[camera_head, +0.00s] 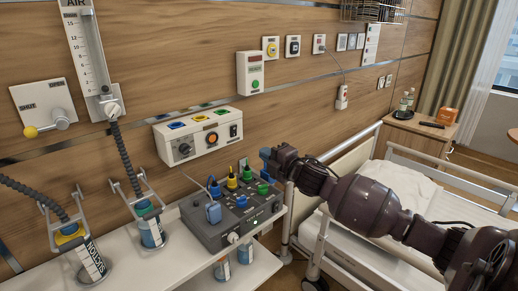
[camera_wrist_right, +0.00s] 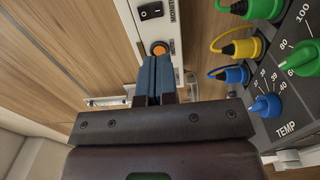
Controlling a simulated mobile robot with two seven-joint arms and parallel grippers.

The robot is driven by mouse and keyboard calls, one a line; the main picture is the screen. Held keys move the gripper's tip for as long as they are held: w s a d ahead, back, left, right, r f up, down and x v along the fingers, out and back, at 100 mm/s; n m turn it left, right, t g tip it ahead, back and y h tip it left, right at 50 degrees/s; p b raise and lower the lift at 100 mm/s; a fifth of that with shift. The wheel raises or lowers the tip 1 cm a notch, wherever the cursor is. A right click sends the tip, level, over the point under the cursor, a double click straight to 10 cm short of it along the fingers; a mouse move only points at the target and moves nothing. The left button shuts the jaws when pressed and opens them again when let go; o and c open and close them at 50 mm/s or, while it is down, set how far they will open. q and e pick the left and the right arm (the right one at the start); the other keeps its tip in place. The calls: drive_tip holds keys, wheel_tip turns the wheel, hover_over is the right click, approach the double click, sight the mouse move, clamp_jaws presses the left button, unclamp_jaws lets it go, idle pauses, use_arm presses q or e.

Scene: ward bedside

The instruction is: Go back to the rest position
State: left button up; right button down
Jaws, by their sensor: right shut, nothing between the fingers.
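My right gripper (camera_head: 266,155) shows in the head view just above the right end of the grey console (camera_head: 217,233), its arm coming in from the right. In the right wrist view my right gripper (camera_wrist_right: 155,72) has its blue fingers together, with nothing between them. The fingertips overlap the lower end of a white panel (camera_wrist_right: 146,30) with an orange round button and a black rocker switch; I cannot tell whether they touch it. My left gripper is in neither view.
The console carries a blue knob (camera_wrist_right: 265,106) and coloured plugs close to the gripper. A bed (camera_head: 375,190) with rails lies under my right arm. Suction canisters (camera_head: 150,230) stand left of the console. The wooden wall (camera_head: 190,60) is close behind.

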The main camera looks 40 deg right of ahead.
drive_tip(key=shift+s, duration=0.55)
idle(0.4)
drive_tip(key=s+a+f+m+g, duration=0.2)
drive_tip(key=s+a+f+m, duration=0.35)
drive_tip(key=f, duration=0.45)
drive_tip(key=s+a+f+m+g, duration=0.2)
drive_tip(key=s+a+f+m, duration=0.4)
drive_tip(key=f, duration=0.4)
drive_tip(key=s+a+f+m+g, duration=0.1)
drive_tip(key=s+a+f+m, duration=0.1)
drive_tip(key=s, duration=0.4)
drive_tip(key=s+a+f+m+g+h, duration=0.1)
drive_tip(key=s+a+f+m, duration=0.1)
drive_tip(key=s+f, duration=0.3)
drive_tip(key=s+a+f+m+g, duration=0.1)
drive_tip(key=s+a+f+m, duration=0.1)
drive_tip(key=s+f, duration=0.2)
drive_tip(key=s, duration=0.3)
drive_tip(key=shift+s+h, duration=0.4)
